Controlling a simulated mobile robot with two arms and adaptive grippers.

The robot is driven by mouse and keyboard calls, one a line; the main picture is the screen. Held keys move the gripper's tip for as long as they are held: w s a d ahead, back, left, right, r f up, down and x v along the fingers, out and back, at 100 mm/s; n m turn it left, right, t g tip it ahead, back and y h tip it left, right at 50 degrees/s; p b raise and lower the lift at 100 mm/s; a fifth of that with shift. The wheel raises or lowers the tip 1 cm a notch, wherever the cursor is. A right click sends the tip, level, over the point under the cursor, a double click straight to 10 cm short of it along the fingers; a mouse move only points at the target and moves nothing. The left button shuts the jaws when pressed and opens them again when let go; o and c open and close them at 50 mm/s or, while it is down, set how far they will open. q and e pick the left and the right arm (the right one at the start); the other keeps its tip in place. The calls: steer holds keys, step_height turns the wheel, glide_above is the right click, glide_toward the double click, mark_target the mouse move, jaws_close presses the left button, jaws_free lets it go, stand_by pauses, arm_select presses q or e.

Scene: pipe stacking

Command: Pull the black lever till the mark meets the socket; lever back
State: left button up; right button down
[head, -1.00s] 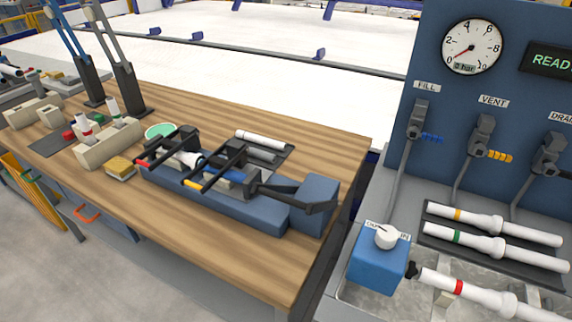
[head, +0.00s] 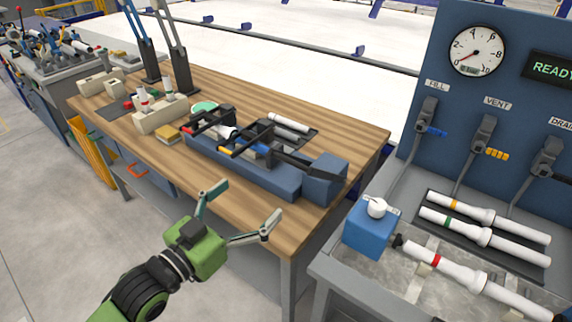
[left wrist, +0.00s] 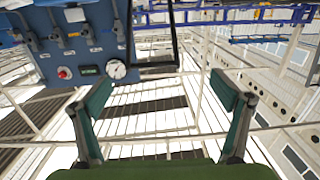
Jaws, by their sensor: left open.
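The black lever (head: 302,163) lies low along the right end of the blue pulling jig (head: 270,179) on the wooden bench. A white pipe piece (head: 223,131) sits in the jig under black clamp frames. The mark and the socket edge are too small and too covered to make out. My left gripper (head: 242,207) is open and empty, in front of the bench's near edge and apart from the lever. In the left wrist view its two spread fingers (left wrist: 167,98) have nothing between them. My right gripper is not in view.
On the bench are beige blocks (head: 160,114), a yellow sponge (head: 167,133), a green-rimmed dish (head: 204,107) and tall twin-handled tools (head: 180,72). A test station with a gauge (head: 477,49), a blue box (head: 371,228) and white pipes (head: 484,231) stands to the right.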

mark_target(289, 163)
arm_select(q)
steer(key=shift+h, duration=0.4)
steer(key=x, duration=0.4)
steer(key=r+p+x, duration=0.1)
steer(key=x, duration=0.3)
steer(key=d+r+p+x, duration=0.1)
steer(key=x, duration=0.2)
steer(key=shift+d+r, duration=0.15)
steer(key=shift+d, duration=0.1)
steer(key=shift+w+d+p, duration=0.35)
steer(key=shift+w+d, duration=0.1)
steer(key=shift+w, duration=0.05)
steer(key=c, duration=1.4)
